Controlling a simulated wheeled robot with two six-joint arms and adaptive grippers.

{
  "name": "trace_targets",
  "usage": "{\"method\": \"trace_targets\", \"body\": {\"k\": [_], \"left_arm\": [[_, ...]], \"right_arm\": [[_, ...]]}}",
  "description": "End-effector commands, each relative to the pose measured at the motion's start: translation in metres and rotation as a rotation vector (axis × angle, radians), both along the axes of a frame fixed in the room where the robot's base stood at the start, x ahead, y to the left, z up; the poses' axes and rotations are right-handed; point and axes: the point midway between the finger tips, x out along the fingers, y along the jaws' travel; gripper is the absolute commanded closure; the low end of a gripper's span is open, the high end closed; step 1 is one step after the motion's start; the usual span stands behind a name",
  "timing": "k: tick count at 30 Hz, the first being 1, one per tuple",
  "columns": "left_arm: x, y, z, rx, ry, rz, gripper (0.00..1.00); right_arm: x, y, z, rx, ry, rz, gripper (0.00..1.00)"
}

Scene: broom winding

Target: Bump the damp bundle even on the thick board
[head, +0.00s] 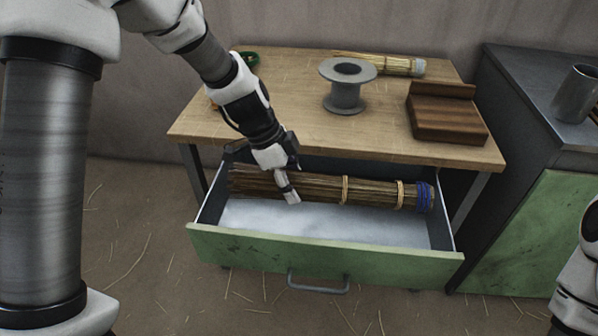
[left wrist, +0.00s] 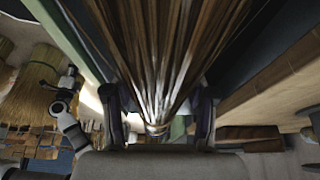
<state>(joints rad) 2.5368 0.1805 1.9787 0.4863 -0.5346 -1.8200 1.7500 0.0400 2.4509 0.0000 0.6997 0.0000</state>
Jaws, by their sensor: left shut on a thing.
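The bundle (head: 320,188) of long brown straw lies lengthwise in the open drawer, with two light bands and a blue binding at its right end. My left gripper (head: 288,187) reaches down into the drawer and is shut on the bundle left of its middle. In the left wrist view the straw (left wrist: 165,60) runs between the two fingers (left wrist: 160,115). The thick board (head: 446,118), dark wood with a raised back edge, lies on the table's right side, apart from the bundle. My right gripper cannot be made out; only part of my right arm shows at the right edge.
The green-fronted drawer (head: 320,257) stands out below the wooden table (head: 290,110), its floor whitish. A grey spool (head: 346,92), a pale straw bundle (head: 385,64) and a green coil (head: 248,60) are on the table. A metal cup (head: 576,93) stands on the dark cabinet at right.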

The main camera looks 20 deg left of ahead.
Motion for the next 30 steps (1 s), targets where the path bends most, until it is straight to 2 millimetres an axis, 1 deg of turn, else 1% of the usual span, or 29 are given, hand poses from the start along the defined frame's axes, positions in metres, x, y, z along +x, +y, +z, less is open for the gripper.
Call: {"method": "trace_targets", "body": {"k": [1,24,30], "left_arm": [[0.000,0.000,-0.008,0.000,0.001,0.001,0.69],[0.000,0.000,-0.100,0.000,0.001,0.000,0.69],[0.001,0.000,-0.121,0.000,0.000,0.001,0.69]], "right_arm": [[0.000,0.000,-0.006,0.000,0.000,0.000,0.60],[0.001,0.000,-0.067,0.000,-0.001,0.000,0.60],[0.001,0.000,-0.093,0.000,-0.001,0.000,0.60]]}}
